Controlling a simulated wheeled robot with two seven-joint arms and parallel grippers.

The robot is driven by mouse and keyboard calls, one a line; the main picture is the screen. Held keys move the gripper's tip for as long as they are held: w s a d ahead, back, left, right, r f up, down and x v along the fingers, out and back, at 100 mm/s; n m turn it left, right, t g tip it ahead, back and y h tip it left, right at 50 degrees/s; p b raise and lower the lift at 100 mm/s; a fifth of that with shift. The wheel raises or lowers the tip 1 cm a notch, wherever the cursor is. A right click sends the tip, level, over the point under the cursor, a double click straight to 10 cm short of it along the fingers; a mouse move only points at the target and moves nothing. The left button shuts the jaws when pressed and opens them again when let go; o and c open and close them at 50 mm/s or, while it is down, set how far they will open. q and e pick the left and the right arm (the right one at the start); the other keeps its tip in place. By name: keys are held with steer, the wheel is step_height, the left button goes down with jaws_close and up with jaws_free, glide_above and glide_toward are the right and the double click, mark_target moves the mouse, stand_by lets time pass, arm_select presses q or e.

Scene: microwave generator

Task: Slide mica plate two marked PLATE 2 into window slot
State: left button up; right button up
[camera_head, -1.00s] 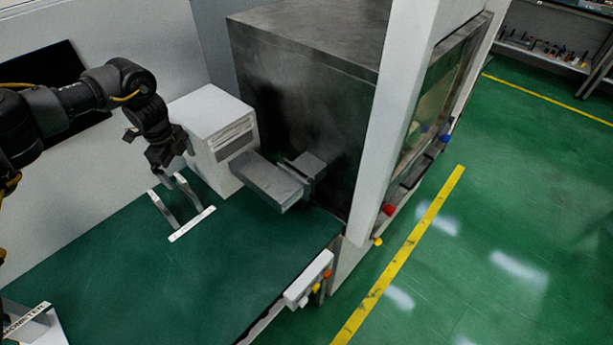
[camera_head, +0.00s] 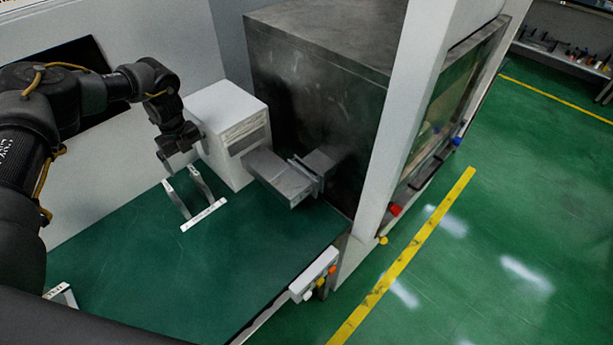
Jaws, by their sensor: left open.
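My left gripper (camera_head: 184,157) is open and empty, above and behind a small grey stand (camera_head: 177,200) on the green bench. The stand has two slanted uprights and a white labelled strip (camera_head: 204,214) along its front; its lettering is too small to read. I cannot make out a plate marked PLATE 2. A grey rectangular waveguide (camera_head: 272,176) runs from the white box to the dark cabinet. Flanges (camera_head: 305,172) cross it near the cabinet, and any window slot there cannot be told clearly. My right gripper is not in view.
A white vented box (camera_head: 228,125) stands right beside the left gripper. The large dark cabinet (camera_head: 315,85) rises behind the waveguide. Another labelled stand (camera_head: 62,294) shows at lower left, partly hidden by my arm. The middle of the green bench (camera_head: 200,275) is clear.

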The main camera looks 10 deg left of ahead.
mark_target(193, 169)
arm_select(q)
step_height(193, 169, down, 7)
steer(key=b, duration=0.5)
steer(key=shift+f, duration=0.45)
stand_by(1.0)
jaws_close()
stand_by(0.7)
steer(key=shift+r, duration=0.15)
steer(key=shift+r+p, duration=2.6)
steer(key=shift+r, duration=0.3)
